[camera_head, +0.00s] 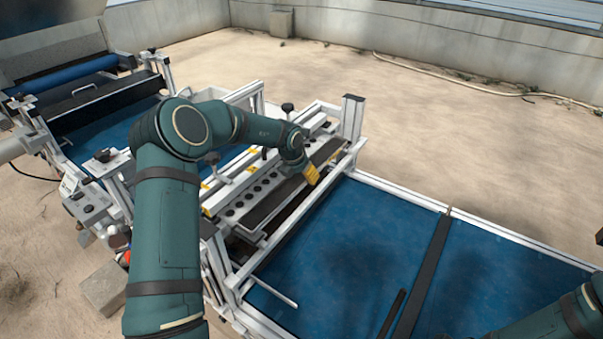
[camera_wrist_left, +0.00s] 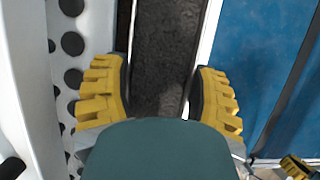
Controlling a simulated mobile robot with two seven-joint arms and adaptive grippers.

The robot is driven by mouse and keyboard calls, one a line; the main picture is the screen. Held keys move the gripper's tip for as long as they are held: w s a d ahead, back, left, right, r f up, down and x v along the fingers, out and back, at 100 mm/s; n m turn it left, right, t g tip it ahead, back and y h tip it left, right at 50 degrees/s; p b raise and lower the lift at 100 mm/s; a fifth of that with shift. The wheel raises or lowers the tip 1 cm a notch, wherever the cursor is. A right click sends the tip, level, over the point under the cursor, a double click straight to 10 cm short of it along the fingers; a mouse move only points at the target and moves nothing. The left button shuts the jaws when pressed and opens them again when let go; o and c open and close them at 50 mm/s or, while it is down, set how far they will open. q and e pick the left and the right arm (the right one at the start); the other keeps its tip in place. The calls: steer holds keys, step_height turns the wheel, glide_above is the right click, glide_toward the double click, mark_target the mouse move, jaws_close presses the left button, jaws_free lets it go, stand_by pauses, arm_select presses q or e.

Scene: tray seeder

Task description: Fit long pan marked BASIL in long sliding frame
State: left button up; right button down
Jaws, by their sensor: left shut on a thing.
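A long narrow pan of dark, grainy fill (camera_head: 272,205) lies lengthwise in the machine, beside a pale bar with a row of round holes. In the left wrist view, the dark fill (camera_wrist_left: 165,50) runs between the yellow fingers of my left gripper (camera_wrist_left: 160,95). My left gripper also shows in the head view (camera_head: 312,175), shut on the pan toward its far end. The BASIL mark cannot be read. The sliding frame cannot be told apart from the surrounding rails. A yellow fingertip, apparently of my right gripper (camera_wrist_left: 296,167), shows at the lower right corner.
The holed bar (camera_head: 232,212) and several black knobs lie left of the pan. A metal post (camera_head: 351,118) stands at the far end. A blue belt (camera_head: 350,235) with a dark crossbar (camera_head: 425,270) spreads to the right. A control box (camera_head: 92,208) is at left.

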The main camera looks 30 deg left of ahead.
arm_select(q)
steer(key=shift+f, duration=0.15)
steer(key=o, duration=1.3)
steer(key=shift+c, duration=0.2)
steer(key=v, duration=1.2)
steer(key=shift+s+f, duration=0.1)
